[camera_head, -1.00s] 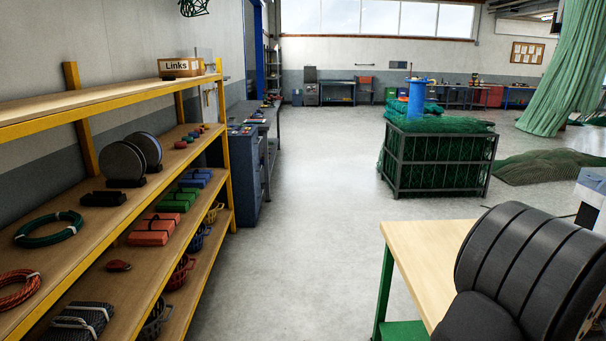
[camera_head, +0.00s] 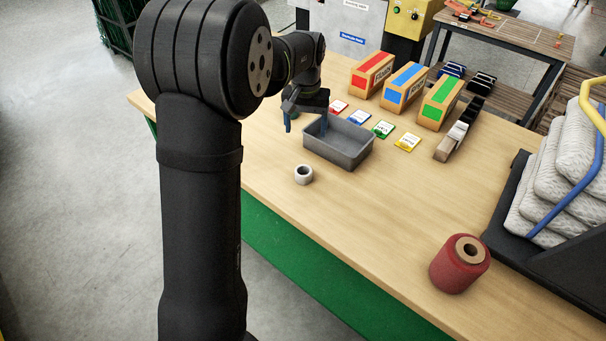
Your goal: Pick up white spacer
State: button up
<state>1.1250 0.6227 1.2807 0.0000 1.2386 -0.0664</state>
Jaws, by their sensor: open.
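A white spacer (camera_head: 303,175), a short ring with a dark hole, stands on the wooden table near its front edge. My gripper (camera_head: 306,126) is open and empty, its two blue fingers pointing down. In the picture it is above the spacer, at the left end of the grey tray (camera_head: 340,154). It is apart from the spacer. Its height over the table is hard to tell.
A red spool (camera_head: 459,264) stands at the front right of the table (camera_head: 370,220). Coloured cards (camera_head: 383,129) and boxes with red, blue and green tops (camera_head: 405,86) are behind the tray. White bundles (camera_head: 570,165) fill a dark rack at right. The table between the spacer and spool is clear.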

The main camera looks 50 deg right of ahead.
jog(key=m, duration=0.6)
send_over(304, 170)
jog(key=s+a, duration=0.2)
jog(key=shift+m, duration=0.3)
jog(key=f, duration=1.2)
jog(key=shift+d+f, duration=0.15)
jog(key=shift+d, duration=0.1)
jog(key=shift+w+f, duration=0.2)
jog(key=shift+f, duration=1.15)
jog(key=shift+w+f, duration=0.2)
jog(key=shift+f, duration=1.15)
jog(key=shift+c, duration=0.4)
jog(key=c, duration=1)
